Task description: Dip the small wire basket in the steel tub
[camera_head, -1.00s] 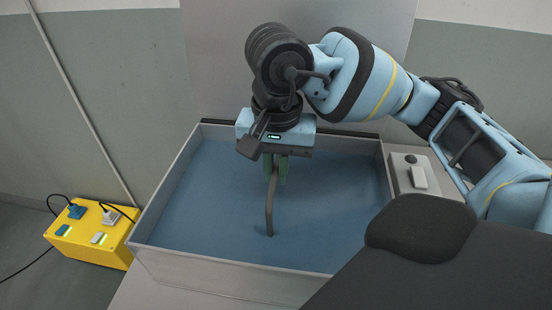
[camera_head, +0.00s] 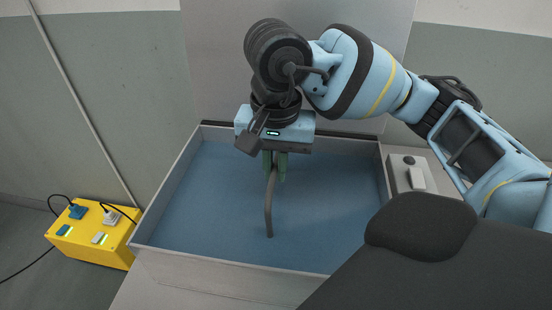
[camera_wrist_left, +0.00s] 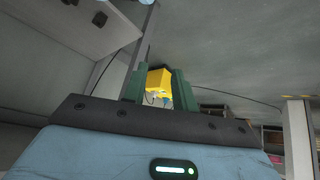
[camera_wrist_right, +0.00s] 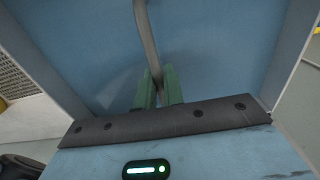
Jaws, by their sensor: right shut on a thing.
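The steel tub (camera_head: 165,195) holds blue liquid and fills the middle of the head view. My right gripper (camera_head: 275,178) is over the tub, pointing down, shut on a thin grey bent handle (camera_head: 268,212). The handle runs down to the blue surface; the basket itself does not show, so I cannot see its wire body below. In the right wrist view the handle (camera_wrist_right: 147,40) passes between the green fingers. My left gripper (camera_wrist_left: 158,85) shows only in its own wrist view, fingers apart with nothing held between them.
A yellow box (camera_head: 88,240) with plugs and cables stands left of the tub. A grey control panel with a knob and a light switch (camera_head: 418,177) is at the tub's right. A tall grey panel (camera_head: 225,65) rises behind the tub. My dark arm part covers the lower right.

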